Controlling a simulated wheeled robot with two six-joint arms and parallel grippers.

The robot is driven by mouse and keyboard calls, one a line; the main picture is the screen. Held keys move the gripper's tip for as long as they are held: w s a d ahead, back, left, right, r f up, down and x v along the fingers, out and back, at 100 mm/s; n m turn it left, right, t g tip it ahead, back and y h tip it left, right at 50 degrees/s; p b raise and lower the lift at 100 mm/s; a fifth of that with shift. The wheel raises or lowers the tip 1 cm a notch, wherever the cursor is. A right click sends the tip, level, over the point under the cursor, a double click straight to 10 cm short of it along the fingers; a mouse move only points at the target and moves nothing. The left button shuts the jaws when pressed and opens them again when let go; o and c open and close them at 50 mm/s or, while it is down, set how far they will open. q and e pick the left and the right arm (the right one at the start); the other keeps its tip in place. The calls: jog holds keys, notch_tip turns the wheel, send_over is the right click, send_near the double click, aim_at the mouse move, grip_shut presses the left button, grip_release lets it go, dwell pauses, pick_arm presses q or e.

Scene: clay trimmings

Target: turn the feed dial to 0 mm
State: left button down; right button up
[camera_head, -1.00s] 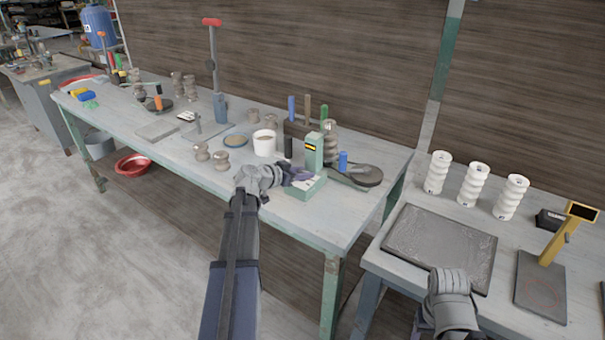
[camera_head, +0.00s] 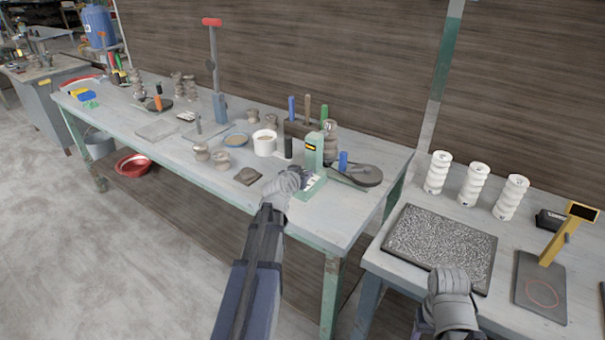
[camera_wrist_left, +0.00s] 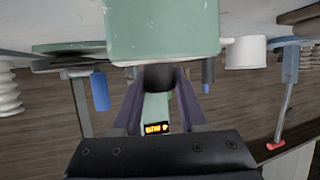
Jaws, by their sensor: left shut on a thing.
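The green feeder device (camera_head: 314,151) stands on the long table near its right end, with a pale green base and a small dark display with yellow marks. In the left wrist view its green body (camera_wrist_left: 162,30) fills the top middle, and its display (camera_wrist_left: 156,128) shows lower down, too small to read. The dark round feed dial (camera_wrist_left: 158,78) sits between my left fingers. My left gripper (camera_wrist_left: 159,88) is shut on it. In the head view my left gripper (camera_head: 303,178) is at the device's front, and the dial is hidden. Of my right arm only the wrist shows; its fingers are hidden.
A white mug (camera_head: 264,146), a tool block (camera_head: 298,128) and a dark round plate (camera_head: 363,175) stand close around the device. A flat dark piece (camera_head: 247,176) lies left of my left wrist. The table's front edge is bare.

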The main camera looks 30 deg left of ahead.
pick_arm(q)
jog(key=shift+d+n+g+y, duration=0.1)
jog(key=shift+n+g+y, duration=0.55)
jog(key=shift+n+y, duration=0.65)
jog(key=shift+n+g+y, duration=0.65)
jog(key=shift+n+y, duration=0.55)
jog(key=shift+y, duration=0.1)
jog(key=n+g+y, duration=0.3)
jog(key=n+g, duration=0.1)
jog(key=shift+w+n+y, duration=0.2)
jog(key=shift+n+y, duration=0.2)
jog(key=n+g, duration=0.2)
jog(key=n+g+y, duration=0.1)
jog(key=n+g, duration=0.1)
jog(key=g, duration=0.1)
jog(key=shift+n+y, duration=0.3)
jog(key=shift+s+f+n+g, duration=0.1)
jog(key=shift+s+n+g, duration=0.05)
jog(key=shift+n+g, duration=0.85)
jog(key=shift+s+n+g, duration=0.1)
jog(key=shift+n+g, duration=0.6)
jog(key=shift+g, duration=0.5)
jog(key=shift+s, duration=0.1)
jog(key=shift+c, duration=2.2)
grip_release()
